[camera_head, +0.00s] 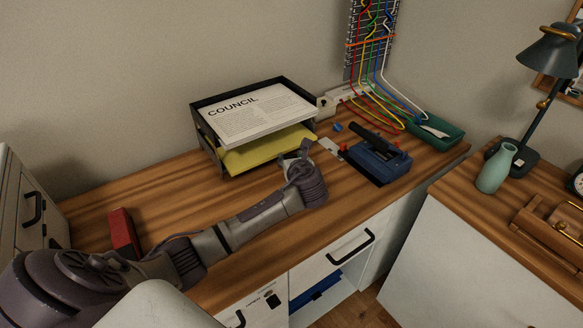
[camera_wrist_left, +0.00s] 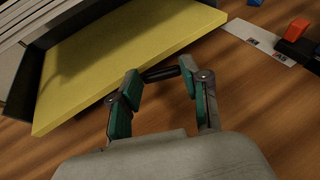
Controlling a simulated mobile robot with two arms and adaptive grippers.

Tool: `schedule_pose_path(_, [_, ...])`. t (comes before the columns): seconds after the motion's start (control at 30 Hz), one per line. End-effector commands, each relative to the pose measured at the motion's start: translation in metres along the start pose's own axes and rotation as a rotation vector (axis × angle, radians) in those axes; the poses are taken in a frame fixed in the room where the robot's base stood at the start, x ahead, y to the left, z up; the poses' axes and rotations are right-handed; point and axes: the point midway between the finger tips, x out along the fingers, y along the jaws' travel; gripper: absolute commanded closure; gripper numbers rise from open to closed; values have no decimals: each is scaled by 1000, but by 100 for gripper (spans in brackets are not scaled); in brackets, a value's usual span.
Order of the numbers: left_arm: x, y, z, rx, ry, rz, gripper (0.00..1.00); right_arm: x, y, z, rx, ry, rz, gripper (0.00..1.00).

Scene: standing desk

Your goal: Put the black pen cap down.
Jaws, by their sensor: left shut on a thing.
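My left gripper (camera_head: 297,156) reaches over the desk in front of the paper tray. In the left wrist view its two green-padded fingers (camera_wrist_left: 161,88) are shut on the black pen cap (camera_wrist_left: 161,74), a small dark cylinder lying crosswise between the fingertips. The cap is close to the wooden desk top, just beside the corner of the yellow paper stack; I cannot tell whether it touches the wood. In the head view I cannot make the cap out clearly at the gripper. My right gripper is not in view.
A black paper tray (camera_head: 211,146) holds a printed sheet (camera_head: 255,112) and yellow paper (camera_head: 262,152). A blue-and-black device (camera_head: 378,160), a white card (camera_wrist_left: 262,42) and a green tray (camera_head: 440,133) lie to the right. A red block (camera_head: 123,232) is left. Bare wood lies around the gripper.

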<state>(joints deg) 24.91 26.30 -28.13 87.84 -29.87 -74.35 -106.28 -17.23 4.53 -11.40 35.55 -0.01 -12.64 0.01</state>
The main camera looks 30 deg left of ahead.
Motion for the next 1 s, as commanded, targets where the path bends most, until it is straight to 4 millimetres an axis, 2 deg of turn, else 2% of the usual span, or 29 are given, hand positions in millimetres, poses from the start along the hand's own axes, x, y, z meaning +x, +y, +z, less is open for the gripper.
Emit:
schedule_pose_path(0.03, [3,0,-11,3,3,2,63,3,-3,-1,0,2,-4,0])
schedule_pose_path(0.17, [10,1,-28,2,3,2,63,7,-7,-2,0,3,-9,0])
schedule_pose_path(0.57, [12,0,-32,2,1,1,63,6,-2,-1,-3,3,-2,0])
schedule_pose_path(0.6, [12,0,-32,2,1,0,49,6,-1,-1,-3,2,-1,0])
schedule_pose_path(0.73, [12,0,-32,1,1,0,28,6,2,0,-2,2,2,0])
schedule_pose_path(1.0, [12,0,-32,1,1,0,28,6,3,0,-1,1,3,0])
